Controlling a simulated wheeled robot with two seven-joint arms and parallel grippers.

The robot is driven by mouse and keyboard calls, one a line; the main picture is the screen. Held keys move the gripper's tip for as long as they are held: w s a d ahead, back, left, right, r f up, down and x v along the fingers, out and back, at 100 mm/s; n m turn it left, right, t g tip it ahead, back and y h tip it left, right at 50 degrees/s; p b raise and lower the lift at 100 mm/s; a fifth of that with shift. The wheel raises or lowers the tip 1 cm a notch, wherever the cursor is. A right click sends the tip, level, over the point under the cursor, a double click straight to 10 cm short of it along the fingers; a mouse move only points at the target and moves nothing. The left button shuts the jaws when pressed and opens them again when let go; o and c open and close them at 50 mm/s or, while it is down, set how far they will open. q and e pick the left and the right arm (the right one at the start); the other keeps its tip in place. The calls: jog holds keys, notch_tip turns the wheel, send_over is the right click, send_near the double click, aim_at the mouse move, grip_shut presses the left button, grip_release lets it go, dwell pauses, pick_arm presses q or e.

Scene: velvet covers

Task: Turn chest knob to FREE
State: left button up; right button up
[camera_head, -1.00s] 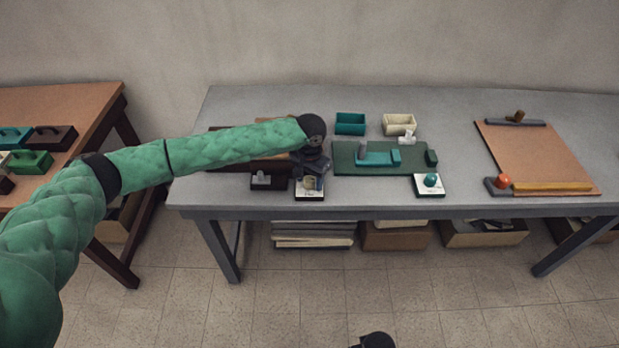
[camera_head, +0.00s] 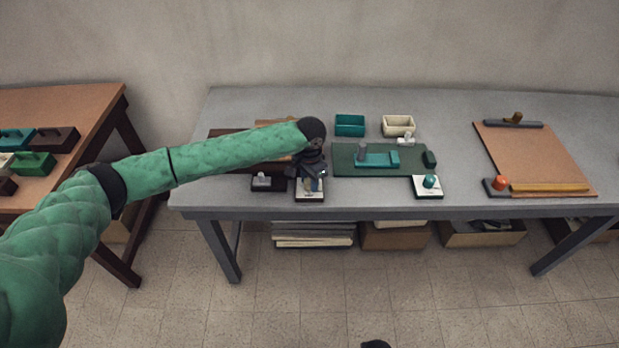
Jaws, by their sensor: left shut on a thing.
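A small white plate (camera_head: 309,197) with a brass-coloured knob sits at the table's front edge, left of the green board. My left arm reaches in from the left, and my left gripper (camera_head: 310,181) points down over this plate, shut on the knob, which it mostly hides. The lettering on the plate is too small to read. A dark brown chest-like piece (camera_head: 232,146) lies behind, partly covered by my forearm.
A dark block with a grey handle (camera_head: 262,183) stands close left of the plate. To the right are a green board (camera_head: 345,168), a white plate with a teal knob (camera_head: 428,193), two small bins, and a brown board (camera_head: 540,155). The table's right-centre is clear.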

pick_arm(q)
jog(key=m+p, duration=0.1)
jog(key=m, duration=0.2)
jog(key=shift+r+m, duration=0.1)
jog(key=shift+m, duration=0.3)
jog(key=m+p, duration=0.1)
jog(key=m, duration=0.1)
jog(key=shift+m, duration=0.4)
jog(key=m, duration=0.5)
jog(key=shift+m, duration=1.5)
pick_arm(e)
notch_tip(320, 180, down, 6)
jog(key=s+d, duration=0.1)
jog(key=shift+s+d, duration=0.2)
jog(key=shift+d, duration=0.2)
jog(key=shift+a, duration=0.2)
pick_arm(q)
jog(key=o, duration=1)
pick_arm(e)
jog(key=shift+t, duration=0.3)
jog(key=shift+d, duration=0.1)
